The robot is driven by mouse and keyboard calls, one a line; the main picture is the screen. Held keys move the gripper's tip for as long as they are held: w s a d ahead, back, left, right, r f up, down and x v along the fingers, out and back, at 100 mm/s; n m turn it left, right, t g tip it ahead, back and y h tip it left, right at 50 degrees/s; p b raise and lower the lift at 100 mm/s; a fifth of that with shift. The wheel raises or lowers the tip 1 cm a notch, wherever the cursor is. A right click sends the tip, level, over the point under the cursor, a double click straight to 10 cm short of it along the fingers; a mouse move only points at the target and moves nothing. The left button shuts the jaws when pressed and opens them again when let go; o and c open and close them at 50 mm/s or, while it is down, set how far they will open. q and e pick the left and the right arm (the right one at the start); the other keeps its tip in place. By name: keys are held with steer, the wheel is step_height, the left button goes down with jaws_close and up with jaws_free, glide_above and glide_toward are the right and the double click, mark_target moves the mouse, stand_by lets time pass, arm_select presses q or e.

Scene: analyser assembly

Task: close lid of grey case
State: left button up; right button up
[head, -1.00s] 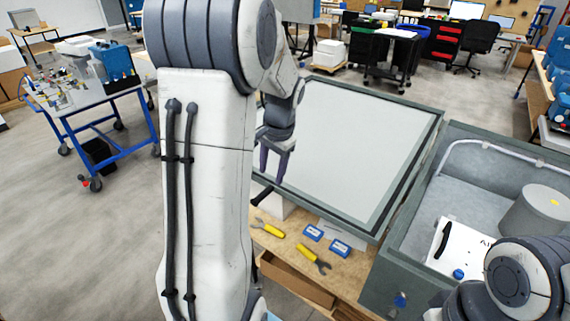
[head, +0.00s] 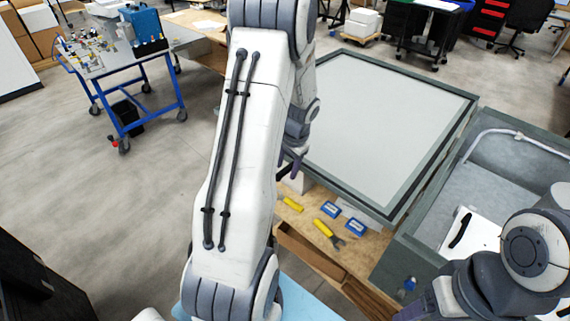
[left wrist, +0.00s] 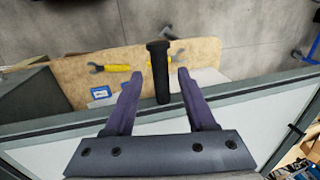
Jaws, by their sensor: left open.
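The grey case (head: 405,258) stands at the right of the head view with its lid (head: 385,120) swung open to the left, its pale inner face showing. The lid's frame also crosses the left wrist view (left wrist: 250,93). A black bar-shaped handle (left wrist: 160,72) sticks out past the lid's edge there. My left gripper (head: 291,172) is at the lid's left edge, partly hidden by my arm. In the left wrist view its open fingers (left wrist: 160,82) are on either side of the handle, with gaps to both.
A wooden bench (head: 310,222) carries yellow-handled tools (head: 323,228) and small blue boxes (head: 331,209) below the lid. A white panel (head: 462,232) and a grey cylinder (head: 560,196) are in the case. A blue cart (head: 128,112) stands at the left; the floor between is clear.

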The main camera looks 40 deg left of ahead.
arm_select(q)
jaws_close()
steer(key=shift+s, duration=0.1)
stand_by(1.2)
steer(key=shift+a, duration=0.15)
